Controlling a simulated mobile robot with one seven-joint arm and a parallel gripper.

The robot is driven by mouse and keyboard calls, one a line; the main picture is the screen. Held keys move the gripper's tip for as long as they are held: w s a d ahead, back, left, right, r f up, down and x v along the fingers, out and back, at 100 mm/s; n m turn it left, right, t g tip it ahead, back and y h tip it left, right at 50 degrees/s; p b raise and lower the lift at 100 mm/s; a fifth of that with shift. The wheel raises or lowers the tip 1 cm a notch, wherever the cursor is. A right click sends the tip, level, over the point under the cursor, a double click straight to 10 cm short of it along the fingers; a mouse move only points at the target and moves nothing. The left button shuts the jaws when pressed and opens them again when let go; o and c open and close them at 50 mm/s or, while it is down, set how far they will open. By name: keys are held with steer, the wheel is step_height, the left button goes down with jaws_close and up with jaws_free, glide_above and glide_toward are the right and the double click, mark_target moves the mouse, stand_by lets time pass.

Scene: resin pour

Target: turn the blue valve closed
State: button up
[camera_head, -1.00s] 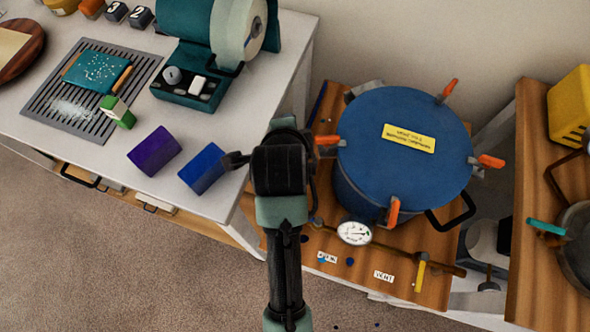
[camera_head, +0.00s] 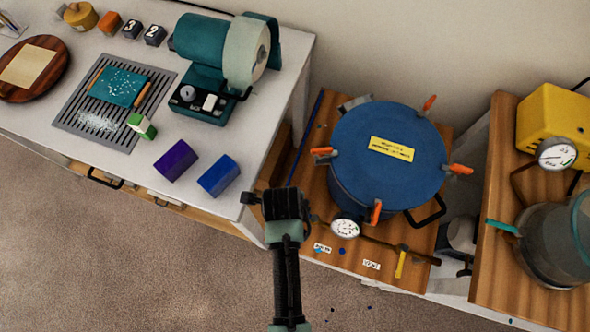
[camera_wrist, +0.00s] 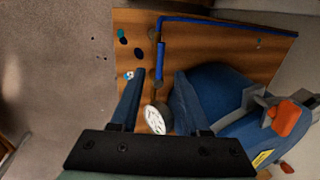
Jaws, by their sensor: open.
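The blue valve's lever (camera_wrist: 160,62) shows in the wrist view as a short blue bar over the wooden board, in line with the pipe by the gauge. Its near end lies between my fingertips as seen in the picture; I see no clear contact. In the head view the lever is hidden behind my arm. My gripper (camera_wrist: 159,78) is open, with one finger on each side of the picture's middle and nothing held. In the head view my gripper (camera_head: 272,203) is over the board's left edge, left of the white gauge (camera_head: 345,229).
A blue pressure pot (camera_head: 385,185) with orange clamps stands right of my gripper. A yellow lever (camera_head: 401,262) sits by the vent label (camera_head: 371,264). Purple (camera_head: 176,160) and blue blocks (camera_head: 218,176) lie on the white bench to the left. A blue hose (camera_wrist: 230,25) edges the board.

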steer(key=f, duration=0.2)
steer(key=w+f, duration=0.1)
steer(key=f, duration=0.4)
steer(key=shift+w+d+b, duration=0.2)
steer(key=shift+d+b, duration=0.05)
steer(key=shift+b, duration=0.05)
steer(key=shift+c, duration=0.3)
jaws_close()
stand_by(0.8)
